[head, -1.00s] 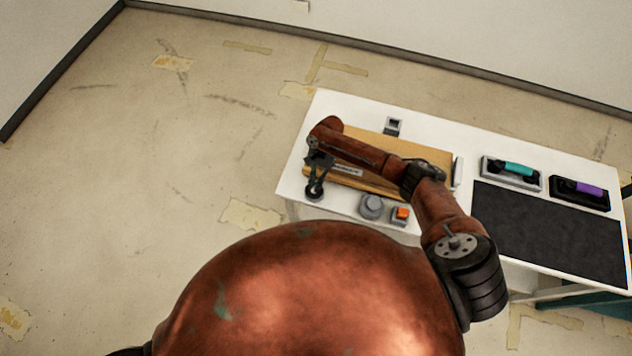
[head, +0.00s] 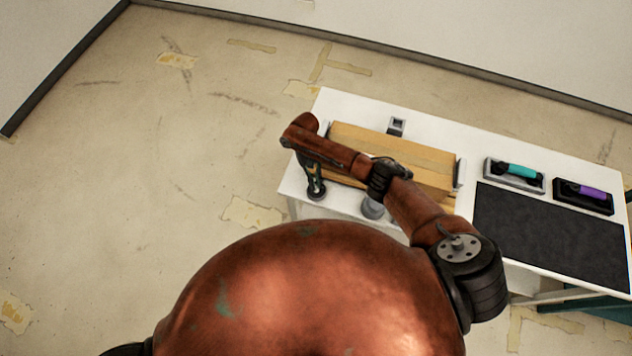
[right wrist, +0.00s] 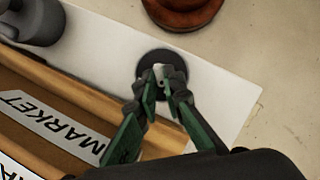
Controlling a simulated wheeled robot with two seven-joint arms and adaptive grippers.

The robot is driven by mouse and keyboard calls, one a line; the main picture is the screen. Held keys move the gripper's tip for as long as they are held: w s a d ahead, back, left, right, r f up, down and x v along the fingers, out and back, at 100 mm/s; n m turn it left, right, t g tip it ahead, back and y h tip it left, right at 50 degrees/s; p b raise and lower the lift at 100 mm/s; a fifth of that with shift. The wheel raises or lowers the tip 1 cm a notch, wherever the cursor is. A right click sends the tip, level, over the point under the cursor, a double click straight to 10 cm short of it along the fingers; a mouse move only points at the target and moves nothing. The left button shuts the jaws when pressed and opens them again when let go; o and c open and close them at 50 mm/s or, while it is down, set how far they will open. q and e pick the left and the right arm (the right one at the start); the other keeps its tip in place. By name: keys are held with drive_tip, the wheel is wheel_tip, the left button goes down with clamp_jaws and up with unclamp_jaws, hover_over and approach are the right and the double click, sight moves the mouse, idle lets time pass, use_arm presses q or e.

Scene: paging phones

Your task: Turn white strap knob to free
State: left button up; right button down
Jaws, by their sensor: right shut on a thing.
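The white strap knob (right wrist: 160,72) is a small pale tab on a round dark base (right wrist: 150,62), near the table corner in the right wrist view. My right gripper (right wrist: 161,82) is shut on the tab, with one green-and-black finger on each side. The fingers hide part of the tab, so its exact turn is hard to read. In the head view my right gripper (head: 315,186) points down onto the dark base at the table's front left. My left gripper is not in view.
Teal (head: 515,172) and purple (head: 585,192) handled devices and a black mat (head: 555,232) are farther right.

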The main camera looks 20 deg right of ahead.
drive_tip(key=shift+n, duration=0.6)
drive_tip(key=shift+h, duration=0.3)
drive_tip(key=c, duration=2)
unclamp_jaws()
drive_tip(key=shift+c, duration=0.2)
drive_tip(key=v, duration=1.2)
drive_tip(key=shift+s, duration=0.15)
